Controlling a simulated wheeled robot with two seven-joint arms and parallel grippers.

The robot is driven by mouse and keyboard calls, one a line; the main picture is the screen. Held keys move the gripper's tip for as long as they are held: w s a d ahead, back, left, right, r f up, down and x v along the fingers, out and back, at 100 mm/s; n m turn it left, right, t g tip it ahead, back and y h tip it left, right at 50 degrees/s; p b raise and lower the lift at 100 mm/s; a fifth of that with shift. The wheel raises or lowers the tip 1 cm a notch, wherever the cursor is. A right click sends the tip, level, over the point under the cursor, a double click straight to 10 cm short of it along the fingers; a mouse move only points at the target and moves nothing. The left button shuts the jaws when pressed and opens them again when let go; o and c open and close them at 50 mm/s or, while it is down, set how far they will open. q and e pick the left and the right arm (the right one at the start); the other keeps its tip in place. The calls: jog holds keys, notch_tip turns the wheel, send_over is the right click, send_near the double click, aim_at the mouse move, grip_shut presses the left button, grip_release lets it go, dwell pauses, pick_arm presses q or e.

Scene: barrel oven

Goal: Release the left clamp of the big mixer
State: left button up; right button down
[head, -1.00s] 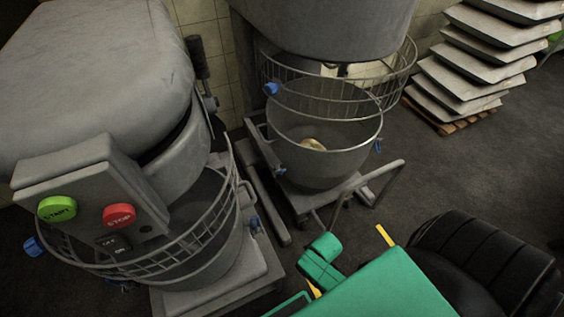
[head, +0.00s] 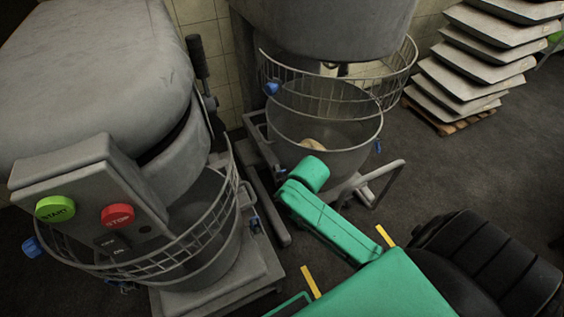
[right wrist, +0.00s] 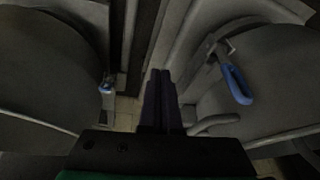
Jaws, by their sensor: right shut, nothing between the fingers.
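The farther mixer's steel bowl (head: 345,150) holds pale dough (head: 312,144) and stands under its head at the back centre. A blue clamp (head: 378,146) shows on its right side; its left side is partly behind my green right arm. In the right wrist view my right gripper (right wrist: 158,76) is shut and empty, its dark fingers pointing between two rounded grey bowls. A blue clamp handle (right wrist: 237,84) hangs on the right-hand bowl, right of the fingertips and apart from them. A smaller blue clamp (right wrist: 107,85) is on the left-hand side. My left gripper is not in view.
The nearer mixer (head: 90,75) fills the left, with green start (head: 55,208) and red stop (head: 117,216) buttons and a wire guard. A stack of trays (head: 490,60) stands on a pallet at the back right. Floor (head: 455,165) is clear right of the bowl.

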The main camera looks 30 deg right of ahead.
jog(key=w+d+m, duration=0.2)
jog(key=w+d, duration=0.2)
jog(key=w, duration=0.5)
jog(key=m+h, duration=0.1)
jog(key=m, duration=0.2)
send_near(279, 169)
jog(key=b+x, duration=0.2)
jog(key=x, duration=0.1)
jog(key=b+x, duration=0.1)
jog(key=x, duration=0.1)
jog(key=shift+w+d+f, duration=0.1)
jog(key=shift+w+d, duration=0.2)
jog(key=shift+w, duration=0.2)
jog(key=shift+t, duration=0.3)
jog(key=shift+s+p, duration=0.2)
jog(key=shift+p, duration=0.25)
jog(key=shift+f+t, duration=0.1)
jog(key=shift+t, duration=0.2)
jog(key=shift+s, duration=0.15)
